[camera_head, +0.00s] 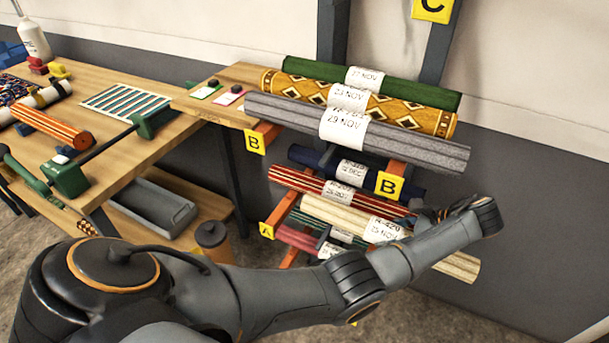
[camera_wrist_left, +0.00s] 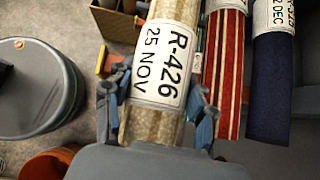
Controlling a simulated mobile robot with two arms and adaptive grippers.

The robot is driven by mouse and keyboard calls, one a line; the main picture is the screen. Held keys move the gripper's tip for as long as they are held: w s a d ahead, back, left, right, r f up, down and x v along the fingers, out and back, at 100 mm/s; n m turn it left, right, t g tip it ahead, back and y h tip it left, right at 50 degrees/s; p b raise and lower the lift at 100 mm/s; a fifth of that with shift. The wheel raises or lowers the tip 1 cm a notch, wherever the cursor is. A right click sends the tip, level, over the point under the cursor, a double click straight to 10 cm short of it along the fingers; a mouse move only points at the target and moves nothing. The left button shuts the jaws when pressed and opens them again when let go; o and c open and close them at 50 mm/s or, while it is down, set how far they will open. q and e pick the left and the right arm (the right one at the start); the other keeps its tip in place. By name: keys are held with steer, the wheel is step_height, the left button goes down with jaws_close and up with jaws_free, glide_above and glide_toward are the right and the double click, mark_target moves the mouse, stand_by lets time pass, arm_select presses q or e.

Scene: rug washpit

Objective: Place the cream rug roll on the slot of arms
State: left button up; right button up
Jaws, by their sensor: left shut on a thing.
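The cream rug roll (camera_head: 335,213) lies slanted across the lower rack level in the head view, its white tag reading R-426, 25 NOV. Its right end sticks out past my left arm. In the left wrist view, the cream rug roll (camera_wrist_left: 150,120) runs between the two blue-grey fingers of my left gripper (camera_wrist_left: 158,112), which is shut on it. In the head view my left gripper (camera_head: 428,216) is at the tagged part, partly hidden by my forearm. The orange lower arms (camera_head: 283,210) carry a yellow A sign. Whether the roll rests on them is unclear. My right gripper is out of view.
A red striped roll (camera_head: 330,187) and a navy roll (camera_head: 320,160) lie just behind the cream roll. Grey (camera_head: 270,108), yellow patterned and green rolls fill the upper level. A maroon roll (camera_head: 298,240) is below. A wooden workbench (camera_head: 150,150) stands left.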

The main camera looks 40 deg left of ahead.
mark_target(319, 217)
arm_select(q)
steer(key=shift+s+a+f+n, duration=0.3)
steer(key=shift+s+a+f, duration=0.05)
steer(key=shift+s+a, duration=0.4)
steer(key=s+a+p, duration=0.1)
steer(key=a, duration=0.3)
steer(key=s+a+p, duration=0.1)
steer(key=a, duration=0.3)
steer(key=s+a+p, duration=0.1)
steer(key=a, duration=0.3)
steer(key=shift+a+p, duration=0.1)
steer(key=shift+p, duration=0.3)
steer(key=a, duration=0.2)
steer(key=s+a+p, duration=0.1)
steer(key=a, duration=0.1)
steer(key=shift+a, duration=0.1)
steer(key=shift+s+f, duration=0.1)
steer(key=shift+f, duration=0.55)
steer(key=shift+a+f, duration=0.1)
steer(key=shift+f, duration=0.1)
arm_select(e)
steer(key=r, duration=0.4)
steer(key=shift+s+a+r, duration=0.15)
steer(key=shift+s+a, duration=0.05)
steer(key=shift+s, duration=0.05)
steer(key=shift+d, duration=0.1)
